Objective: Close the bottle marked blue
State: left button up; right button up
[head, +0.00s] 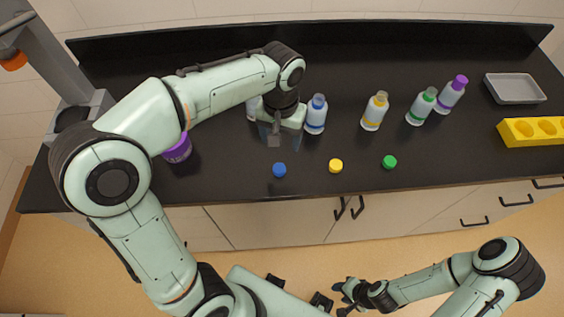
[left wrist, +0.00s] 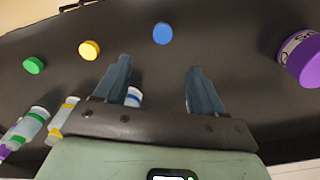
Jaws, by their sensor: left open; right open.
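The bottle with a blue band (head: 316,114) stands upright and uncapped on the black counter; in the left wrist view it (left wrist: 133,97) is partly hidden by a finger. A blue cap (head: 279,170) lies near the counter's front edge; it also shows in the left wrist view (left wrist: 163,33), beyond the fingertips. My left gripper (head: 274,138) is open and empty, pointing down over the counter just left of the bottle and behind the cap. Its open fingers (left wrist: 159,68) have bare counter between them. My right gripper (head: 346,297) is open and empty, low in front of the cabinets.
Yellow (head: 336,166) and green (head: 390,161) caps lie right of the blue one. Uncapped yellow (head: 375,112) and green (head: 421,107) bottles and a purple-capped bottle (head: 452,94) stand behind. A purple jar (head: 178,149) stands left. A grey tray (head: 515,89) and yellow rack (head: 530,132) are right.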

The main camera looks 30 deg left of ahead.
pick_arm(q)
send_over(280, 167)
notch_tip(280, 167, down, 7)
jog(key=shift+s+d+f+b, duration=0.15)
jog(key=shift+f+b, duration=0.05)
jog(key=shift+b, duration=0.25)
jog(key=shift+f, duration=0.45)
pick_arm(e)
jog(key=shift+s+f, duration=0.5)
jog(key=shift+f, duration=0.15)
pick_arm(q)
jog(key=f, duration=0.5)
jog(key=shift+a+f, duration=0.1)
jog(key=shift+a, duration=0.1)
pick_arm(e)
jog(key=shift+s+f, duration=0.1)
pick_arm(q)
jog(key=shift+c, duration=0.3)
